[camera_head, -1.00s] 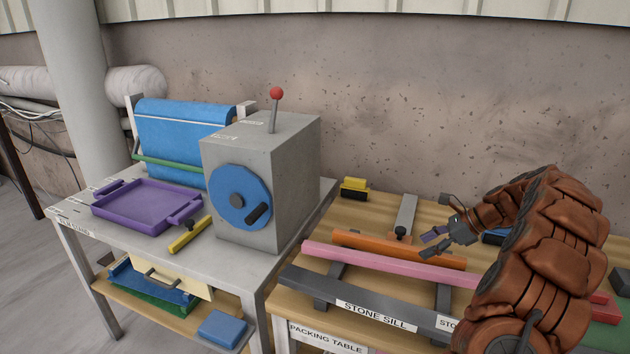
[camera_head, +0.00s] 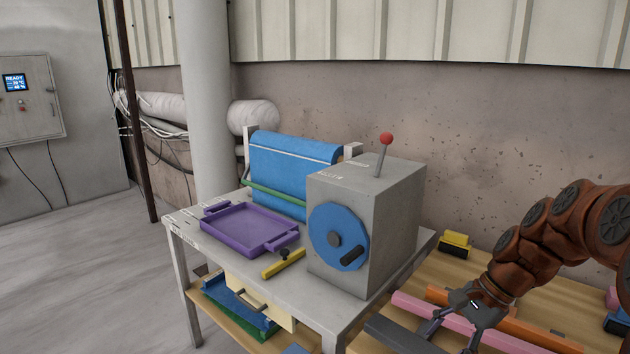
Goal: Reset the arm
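My gripper (camera_head: 452,338) hangs at the lower right on my brown arm, pointing down over the packing table. Its fingers are spread apart, with nothing visible between them. The fingertips run close to the bottom edge of the picture. The gripper is above or in front of the pink bar (camera_head: 415,305) and the orange bar (camera_head: 520,333); I cannot tell whether it touches them. The grey stone sill (camera_head: 395,338) lies to the left of the fingers, partly cut off by the frame.
Left of the arm stands a grey box (camera_head: 390,215) with a blue wheel (camera_head: 330,232) and red-knobbed lever (camera_head: 386,140). A yellow block (camera_head: 455,242) stands behind. The floor (camera_head: 90,260) at left is clear.

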